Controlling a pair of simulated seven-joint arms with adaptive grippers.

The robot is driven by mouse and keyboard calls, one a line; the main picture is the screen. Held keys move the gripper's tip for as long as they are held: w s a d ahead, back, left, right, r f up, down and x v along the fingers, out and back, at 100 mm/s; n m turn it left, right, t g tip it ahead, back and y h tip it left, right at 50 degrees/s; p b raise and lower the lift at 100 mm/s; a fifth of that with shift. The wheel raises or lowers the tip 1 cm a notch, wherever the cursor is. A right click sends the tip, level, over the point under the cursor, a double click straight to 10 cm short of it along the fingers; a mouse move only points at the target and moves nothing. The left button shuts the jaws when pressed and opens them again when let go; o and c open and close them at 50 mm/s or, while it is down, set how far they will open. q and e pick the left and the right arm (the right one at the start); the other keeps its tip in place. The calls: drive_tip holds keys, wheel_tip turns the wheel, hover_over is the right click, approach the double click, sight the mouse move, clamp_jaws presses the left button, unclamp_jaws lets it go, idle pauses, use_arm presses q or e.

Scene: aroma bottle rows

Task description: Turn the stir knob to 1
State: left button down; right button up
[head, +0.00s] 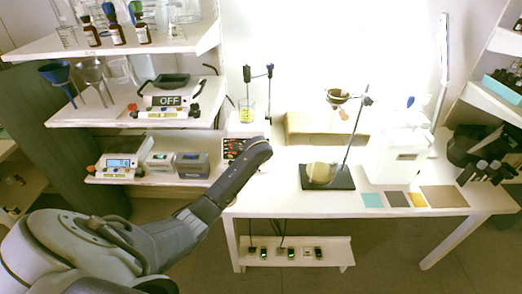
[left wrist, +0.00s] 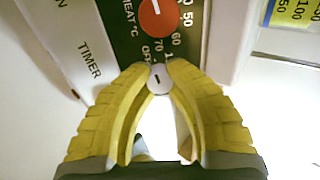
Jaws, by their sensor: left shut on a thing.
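In the left wrist view, a small round white knob (left wrist: 159,80) with a short dark mark sits on the dark control panel (left wrist: 125,30), below the printing OFF. I take it to be the stir knob, though no stir label is readable. My left gripper (left wrist: 160,72) has yellow ribbed fingers, shut on this knob from both sides. A larger red knob (left wrist: 158,17) with a white mark is just above it, beside heat numbers. In the head view, the panel (head: 233,148) shows only partly behind my left arm, and the fingers are hidden. My right gripper is not in view.
A beaker with yellow liquid (head: 246,112) stands behind the panel. A stand with a round flask (head: 321,172) is to the right on the white table (head: 290,207). Shelves with scales and bottles are at left. The table front is mostly clear.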

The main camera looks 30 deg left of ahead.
use_arm(q)
drive_tip(key=m, duration=0.3)
drive_tip(key=shift+m, duration=2.2)
drive_tip(key=shift+d+m, duration=0.1)
drive_tip(key=shift+m, duration=0.2)
drive_tip(key=c, duration=1.1)
unclamp_jaws()
drive_tip(key=shift+c, duration=0.2)
drive_tip(key=shift+s+r, duration=0.1)
drive_tip(key=v, duration=1.1)
drive_tip(key=shift+d+r, duration=0.2)
drive_tip(key=shift+r, duration=0.05)
